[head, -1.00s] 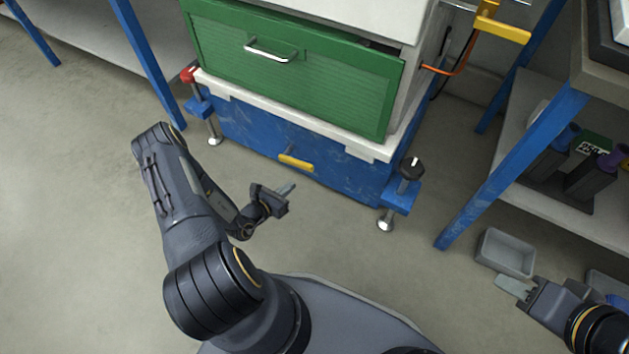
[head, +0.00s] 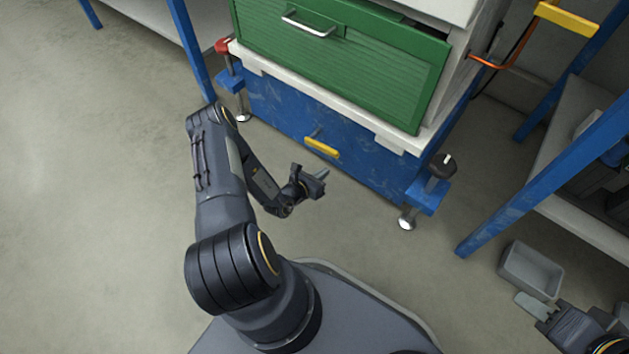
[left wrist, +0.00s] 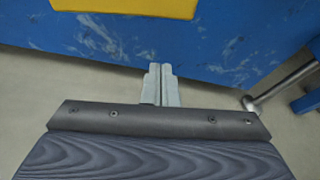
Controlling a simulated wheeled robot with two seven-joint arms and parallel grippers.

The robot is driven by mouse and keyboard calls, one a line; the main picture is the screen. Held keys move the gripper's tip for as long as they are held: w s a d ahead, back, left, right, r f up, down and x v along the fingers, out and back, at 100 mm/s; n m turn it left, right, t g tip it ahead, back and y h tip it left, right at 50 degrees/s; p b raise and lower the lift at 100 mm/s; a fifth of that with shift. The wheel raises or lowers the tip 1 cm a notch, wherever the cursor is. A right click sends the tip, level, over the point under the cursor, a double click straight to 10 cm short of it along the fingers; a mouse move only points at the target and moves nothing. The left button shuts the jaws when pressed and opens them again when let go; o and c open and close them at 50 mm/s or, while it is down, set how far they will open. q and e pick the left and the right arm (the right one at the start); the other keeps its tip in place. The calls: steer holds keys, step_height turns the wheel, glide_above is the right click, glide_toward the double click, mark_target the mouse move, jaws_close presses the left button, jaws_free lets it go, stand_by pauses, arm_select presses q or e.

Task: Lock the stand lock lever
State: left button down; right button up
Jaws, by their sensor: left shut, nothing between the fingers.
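The yellow lever (head: 321,147) sticks out from the front of the blue stand base (head: 365,165) and lies roughly level, tilted a little down to the right. Its lower part shows as a yellow slab at the top of the left wrist view (left wrist: 130,8). My left gripper (head: 322,174) is in front of and below the lever, apart from it. Its two pale fingers (left wrist: 160,72) are together with nothing between them, pointing toward the blue panel. My right gripper (head: 530,304) is at lower right, away from the stand; its finger gap cannot be made out.
A green drawer (head: 350,60) with a metal handle sits above the stand. Adjustable feet with a red knob (head: 223,45) and a black knob (head: 442,165) flank the base. A grey bin (head: 530,270) lies on the floor near my right gripper. Floor at left is clear.

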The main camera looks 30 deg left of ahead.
arm_select(q)
steer(key=w+r+b, duration=0.2)
steer(key=w+r, duration=0.1)
steer(key=shift+w+a, duration=0.1)
stand_by(0.5)
